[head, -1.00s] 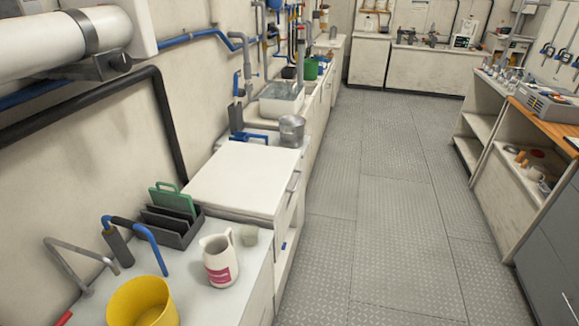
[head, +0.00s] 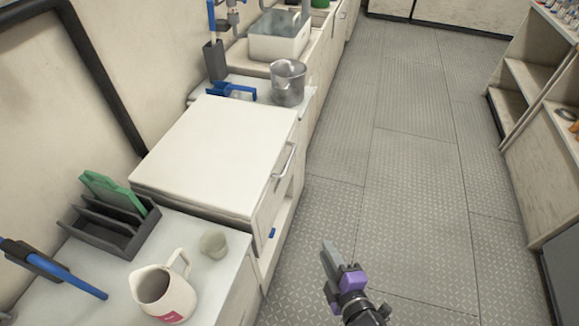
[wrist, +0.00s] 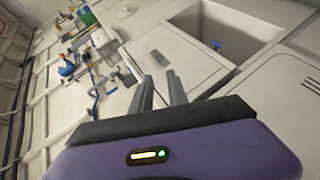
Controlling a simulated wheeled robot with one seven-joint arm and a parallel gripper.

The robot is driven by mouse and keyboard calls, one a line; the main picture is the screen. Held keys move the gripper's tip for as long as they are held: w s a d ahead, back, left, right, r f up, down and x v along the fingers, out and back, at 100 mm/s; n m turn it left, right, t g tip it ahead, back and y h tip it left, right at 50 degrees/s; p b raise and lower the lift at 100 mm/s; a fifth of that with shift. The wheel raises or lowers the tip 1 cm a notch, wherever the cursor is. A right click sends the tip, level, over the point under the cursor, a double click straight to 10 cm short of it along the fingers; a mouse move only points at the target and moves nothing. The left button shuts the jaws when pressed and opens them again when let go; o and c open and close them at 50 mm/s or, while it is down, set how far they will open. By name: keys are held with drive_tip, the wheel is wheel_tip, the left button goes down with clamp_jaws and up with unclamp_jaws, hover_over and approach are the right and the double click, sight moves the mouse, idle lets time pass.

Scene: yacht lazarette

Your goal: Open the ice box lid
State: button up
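The white ice box (head: 262,222) stands between the counters on the left in the head view. Its flat white lid (head: 215,150) lies level and closed on top. A metal bar handle (head: 285,160) is on its aisle side, near the top. My gripper (head: 326,250) is over the floor aisle, to the right of and apart from the ice box. In the wrist view, the two grey fingers of my gripper (wrist: 160,78) stand apart with nothing between them. That view is tilted, and I cannot tell the lid in it for sure.
A metal pot (head: 288,82) stands behind the ice box. In front of it, a counter holds a white jug (head: 162,290), a small cup (head: 213,244) and a dark rack (head: 110,222) with a green board (head: 113,192). Open shelves (head: 525,85) line the right. The floor aisle between is clear.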

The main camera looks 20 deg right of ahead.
drive_tip(key=w+f+n+h+b, duration=0.15)
drive_tip(key=w+n, duration=0.25)
drive_tip(key=w, duration=1)
drive_tip(key=n+t+h+b, duration=0.1)
drive_tip(key=n+h+b, duration=0.2)
approach(290, 159)
drive_tip(key=w, duration=0.2)
drive_tip(key=x, duration=0.5)
drive_tip(key=f+b+x, duration=0.1)
drive_tip(key=x, duration=0.2)
drive_tip(key=shift+d, duration=0.25)
clamp_jaws()
